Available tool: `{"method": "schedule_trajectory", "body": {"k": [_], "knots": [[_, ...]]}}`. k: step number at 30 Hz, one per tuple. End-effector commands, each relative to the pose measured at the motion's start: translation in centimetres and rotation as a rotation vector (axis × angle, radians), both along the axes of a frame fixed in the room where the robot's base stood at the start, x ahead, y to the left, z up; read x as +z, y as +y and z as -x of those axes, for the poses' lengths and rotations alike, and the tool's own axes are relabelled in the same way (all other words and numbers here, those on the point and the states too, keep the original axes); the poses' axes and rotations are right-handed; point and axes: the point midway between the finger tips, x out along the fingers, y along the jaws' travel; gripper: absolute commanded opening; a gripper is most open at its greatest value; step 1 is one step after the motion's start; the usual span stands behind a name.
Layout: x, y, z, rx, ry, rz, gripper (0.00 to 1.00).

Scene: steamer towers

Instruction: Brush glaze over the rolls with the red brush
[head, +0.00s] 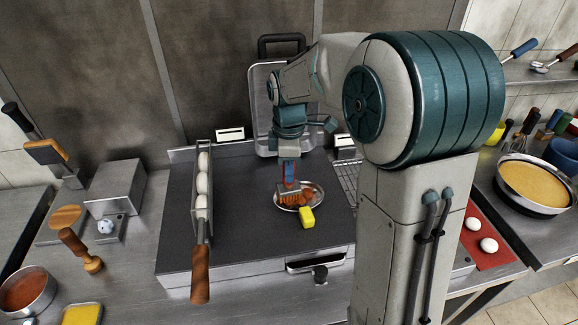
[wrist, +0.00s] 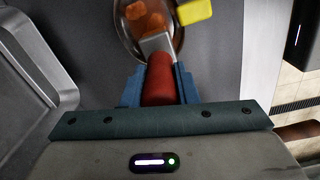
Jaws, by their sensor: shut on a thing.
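My gripper (head: 289,175) points down over the dark griddle top in the head view. In the wrist view its blue fingers (wrist: 159,88) are shut on the red brush handle (wrist: 158,78). The brush has a pale metal neck (wrist: 156,44). Its brown bristles (head: 290,199) are over or in a round metal dish (head: 321,191); I cannot tell whether they touch. White rolls (head: 202,185) sit in a row in a narrow long-handled tray (head: 210,215) to the left. More white rolls (head: 488,245) lie on a red mat (head: 497,258).
A yellow block (head: 307,217) lies at the dish's front edge. A wire rack (head: 345,176) is to its right. An upright metal tray (head: 262,95) stands behind. A pan of yellowish contents (head: 535,183) is at far right. The griddle between roll tray and dish is clear.

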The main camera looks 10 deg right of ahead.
Motion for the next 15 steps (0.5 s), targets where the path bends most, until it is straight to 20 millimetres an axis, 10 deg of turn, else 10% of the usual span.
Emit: {"method": "schedule_trajectory", "body": {"k": [15], "knots": [[-0.82,0.00,0.00,0.000,0.000,0.000,0.00]]}}
